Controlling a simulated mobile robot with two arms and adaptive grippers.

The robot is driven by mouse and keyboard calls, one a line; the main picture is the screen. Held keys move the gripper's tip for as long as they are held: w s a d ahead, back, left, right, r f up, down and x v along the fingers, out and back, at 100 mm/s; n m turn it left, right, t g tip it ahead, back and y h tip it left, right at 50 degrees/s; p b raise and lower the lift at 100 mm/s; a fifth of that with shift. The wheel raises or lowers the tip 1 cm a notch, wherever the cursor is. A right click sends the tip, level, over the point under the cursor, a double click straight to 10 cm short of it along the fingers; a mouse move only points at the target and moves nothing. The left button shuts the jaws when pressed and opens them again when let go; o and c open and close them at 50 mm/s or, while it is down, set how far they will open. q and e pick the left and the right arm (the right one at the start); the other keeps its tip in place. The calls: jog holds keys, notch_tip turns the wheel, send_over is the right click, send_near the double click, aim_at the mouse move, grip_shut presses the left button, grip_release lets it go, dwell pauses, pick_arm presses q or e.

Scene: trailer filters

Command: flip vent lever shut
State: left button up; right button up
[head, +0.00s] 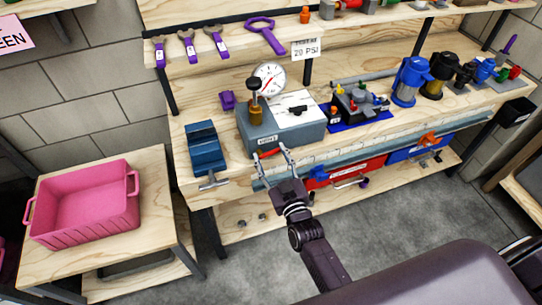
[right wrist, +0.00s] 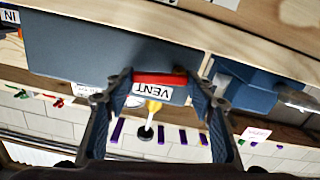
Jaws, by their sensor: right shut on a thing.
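The grey-blue test box (head: 300,135) stands on the workbench, with a round white gauge (head: 268,78) above it. The red vent lever (head: 268,153) is low on the box's front and lies roughly level. In the right wrist view the red lever (right wrist: 160,78) shows beside an upside-down VENT label (right wrist: 153,90). My right gripper (head: 271,156) is at the box's front, its fingers at the two ends of the lever and shut on it. The right wrist view shows the same gripper (right wrist: 159,82). My left gripper is not in view.
A blue vise (head: 203,148) stands left of the box. Blue (head: 410,80) and dark yellow-banded (head: 440,75) canisters stand to the right. A pink bin (head: 85,205) sits on a side table.

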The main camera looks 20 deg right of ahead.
jog(key=shift+f+m, duration=0.3)
jog(key=shift+m, duration=1)
jog(key=o, duration=1.2)
jog(key=shift+c, duration=0.2)
jog(key=shift+s, duration=0.1)
jog(key=s, duration=1.1)
jog(key=shift+s+d, duration=0.25)
jog(key=shift+s, duration=0.15)
